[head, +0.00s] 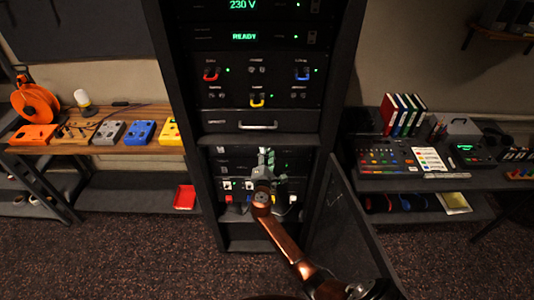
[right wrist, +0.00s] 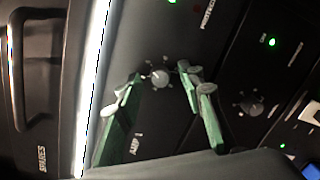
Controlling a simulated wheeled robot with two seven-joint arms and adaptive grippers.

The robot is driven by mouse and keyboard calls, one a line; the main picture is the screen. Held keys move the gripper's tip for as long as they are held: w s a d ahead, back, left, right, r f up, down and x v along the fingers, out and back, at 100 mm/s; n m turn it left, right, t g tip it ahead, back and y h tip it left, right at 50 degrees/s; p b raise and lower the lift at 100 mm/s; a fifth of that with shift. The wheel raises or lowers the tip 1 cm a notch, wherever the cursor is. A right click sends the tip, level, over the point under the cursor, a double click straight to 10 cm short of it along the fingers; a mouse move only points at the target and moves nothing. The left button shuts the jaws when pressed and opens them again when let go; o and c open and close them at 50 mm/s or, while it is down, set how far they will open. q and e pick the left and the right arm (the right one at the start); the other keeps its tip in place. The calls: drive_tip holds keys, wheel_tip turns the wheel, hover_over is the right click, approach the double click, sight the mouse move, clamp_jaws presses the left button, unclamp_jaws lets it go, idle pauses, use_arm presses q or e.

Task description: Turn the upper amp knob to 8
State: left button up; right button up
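The upper amp knob (right wrist: 160,75) is a small grey dial on a dark panel in the right wrist view, with an "AMP" label on the panel near it. My right gripper (head: 266,157) reaches into the rack below the drawer in the head view and covers the knob there. In the right wrist view its green, grey-tipped fingers (right wrist: 166,80) are open, one on each side of the upper knob, with gaps visible. A second amp knob (right wrist: 252,106) sits on the panel to the right. My left gripper is not in view.
A drawer (head: 222,127) with a handle is just above the amps. The rack door (head: 352,225) stands open at the right, beside my right arm. Plugs and cables (head: 230,197) are below the amps. Side tables with pedals (head: 140,132) and a mixer (head: 385,158) flank the rack.

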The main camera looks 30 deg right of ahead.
drive_tip(key=shift+a, duration=0.1)
clamp_jaws()
idle(0.4)
drive_tip(key=m+b, duration=0.2)
drive_tip(key=m, duration=0.1)
drive_tip(key=shift+f, duration=0.1)
drive_tip(key=shift+m+y+b, duration=0.6)
drive_tip(key=shift+m+b, duration=1.45)
drive_tip(key=shift+m, duration=1.95)
unclamp_jaws()
drive_tip(key=shift+r, duration=0.2)
